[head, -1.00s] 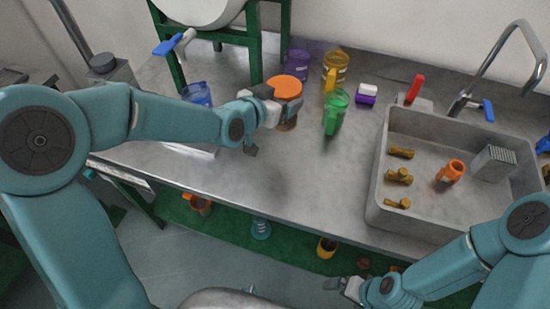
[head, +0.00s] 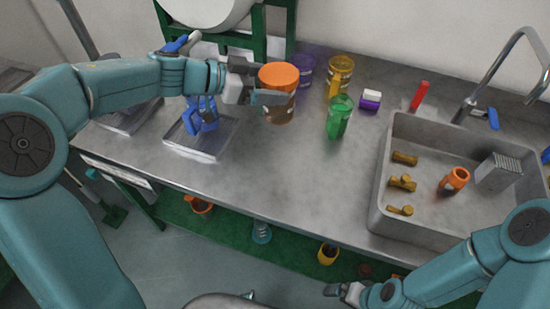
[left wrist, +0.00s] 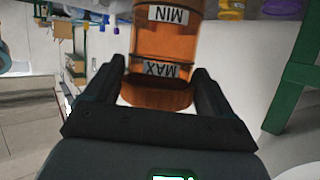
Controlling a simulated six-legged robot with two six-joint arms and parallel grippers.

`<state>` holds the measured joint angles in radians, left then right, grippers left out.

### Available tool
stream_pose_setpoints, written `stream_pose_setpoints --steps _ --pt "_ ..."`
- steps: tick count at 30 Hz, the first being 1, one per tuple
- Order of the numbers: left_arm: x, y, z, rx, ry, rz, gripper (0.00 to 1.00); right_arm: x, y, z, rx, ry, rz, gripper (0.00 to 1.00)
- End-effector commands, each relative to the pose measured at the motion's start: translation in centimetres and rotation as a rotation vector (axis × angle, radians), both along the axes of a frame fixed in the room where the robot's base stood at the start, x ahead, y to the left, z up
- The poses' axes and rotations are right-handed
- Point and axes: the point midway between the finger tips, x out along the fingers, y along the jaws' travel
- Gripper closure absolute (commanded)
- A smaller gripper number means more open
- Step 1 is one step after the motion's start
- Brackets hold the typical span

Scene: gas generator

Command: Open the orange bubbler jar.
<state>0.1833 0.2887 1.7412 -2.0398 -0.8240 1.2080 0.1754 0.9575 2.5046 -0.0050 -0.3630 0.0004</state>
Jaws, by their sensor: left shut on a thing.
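The orange bubbler jar (head: 277,107) is upright in the head view, with its wide orange lid (head: 279,75) on top. My left gripper (head: 262,86) is shut on the jar near its lid, coming from the left. In the left wrist view, the jar (left wrist: 165,42) appears upside down, with MIN and MAX labels, and its lid (left wrist: 156,93) lies between the two fingers. The jar seems lifted, but its base contact is unclear. My right gripper (head: 345,291) is low at the front, away from the jar; its jaw opening is too small to tell.
Purple (head: 303,70), yellow (head: 339,73) and green (head: 339,117) jars stand behind and right of the orange jar. The grey sink (head: 383,205) is at right. The middle front bench is clear.

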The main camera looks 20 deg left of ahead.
Motion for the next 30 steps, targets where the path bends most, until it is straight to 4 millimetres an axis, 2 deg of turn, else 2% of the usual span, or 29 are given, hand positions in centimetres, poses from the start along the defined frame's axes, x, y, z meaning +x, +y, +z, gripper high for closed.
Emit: stream_pose_setpoints --steps 1,6,12,15,20,25,30 --pt "0.0 0.0 -1.5 -0.002 0.005 0.0 1.0 0.0 0.0 -0.7 0.0 0.0 0.0 0.0" --pt "0.0 -0.1 -6.7 -0.003 0.007 0.002 1.0 0.0 0.0 -2.4 0.0 0.0 -0.001 0.0" --pt "0.0 -0.1 -12.2 -0.003 0.006 0.002 1.0 0.0 0.0 -4.0 0.0 0.0 -0.001 0.0" --pt "0.0 -0.1 -13.9 -0.002 0.003 0.002 1.0 0.0 0.0 -4.3 0.0 0.0 -0.001 0.0" --pt "0.0 -0.2 -15.3 -0.002 0.001 0.002 1.0 0.0 0.0 -4.6 0.0 0.0 -0.001 0.0" --pt "0.0 -0.1 -18.2 -0.002 0.003 0.002 1.0 0.0 0.0 -5.4 0.0 0.0 -0.001 0.0" --pt "0.0 -0.1 -19.2 -0.001 0.0 0.002 1.0 0.0 0.0 -5.5 0.0 0.0 -0.001 0.0"
